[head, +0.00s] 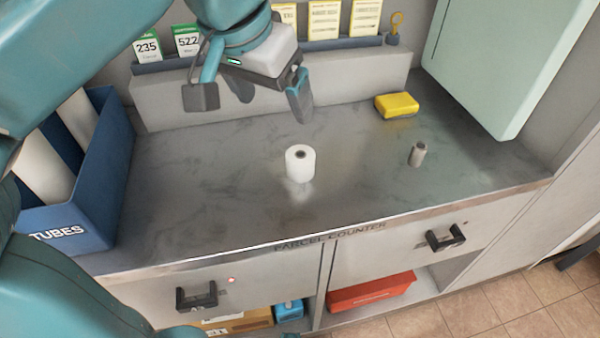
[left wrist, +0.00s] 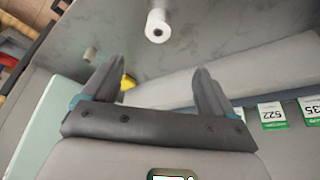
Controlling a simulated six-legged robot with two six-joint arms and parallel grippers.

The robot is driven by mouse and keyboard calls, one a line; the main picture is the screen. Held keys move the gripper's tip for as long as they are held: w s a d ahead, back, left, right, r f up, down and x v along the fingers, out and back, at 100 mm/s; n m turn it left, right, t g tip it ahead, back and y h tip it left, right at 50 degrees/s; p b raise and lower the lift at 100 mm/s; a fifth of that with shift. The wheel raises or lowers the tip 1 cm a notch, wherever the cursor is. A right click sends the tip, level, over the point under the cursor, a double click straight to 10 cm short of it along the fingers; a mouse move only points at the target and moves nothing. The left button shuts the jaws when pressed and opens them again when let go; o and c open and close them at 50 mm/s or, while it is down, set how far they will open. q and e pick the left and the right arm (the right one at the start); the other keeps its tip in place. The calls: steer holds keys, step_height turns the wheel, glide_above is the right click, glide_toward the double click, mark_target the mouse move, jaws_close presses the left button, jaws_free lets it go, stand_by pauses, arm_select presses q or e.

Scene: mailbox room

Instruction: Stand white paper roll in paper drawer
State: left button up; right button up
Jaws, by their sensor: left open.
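The white paper roll (head: 300,162) stands upright on the grey parcel counter (head: 220,210), near its middle. It also shows at the top of the left wrist view (left wrist: 158,26). My left gripper (head: 272,92) is open and empty above the back of the counter, behind the roll and apart from it. Its two fingers show spread in the left wrist view (left wrist: 153,88). Two drawer fronts sit under the counter edge, a left one (head: 150,296) and a right one (head: 395,250), each with a black handle. Both look shut. My right gripper is not in view.
A small grey-brown cylinder (head: 418,154) stands right of the roll. A yellow block (head: 397,105) lies behind it. A blue TUBES bin (head: 110,150) stands at the left. A pale green cabinet (head: 490,60) hangs at the right. Numbered cards (head: 147,48) stand on the back ledge.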

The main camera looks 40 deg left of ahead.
arm_select(q)
steer(key=b, duration=0.5)
glide_above(300, 155)
steer(key=s, duration=0.3)
step_height(300, 155, down, 11)
steer(key=b+x, duration=0.1)
steer(key=x, duration=0.1)
steer(key=b+x, duration=0.1)
steer(key=x, duration=0.2)
steer(key=shift+w+d+b, duration=0.1)
steer(key=shift+w+b, duration=0.25)
steer(key=shift+b, duration=0.05)
steer(key=shift+r, duration=0.15)
steer(key=c, duration=1.3)
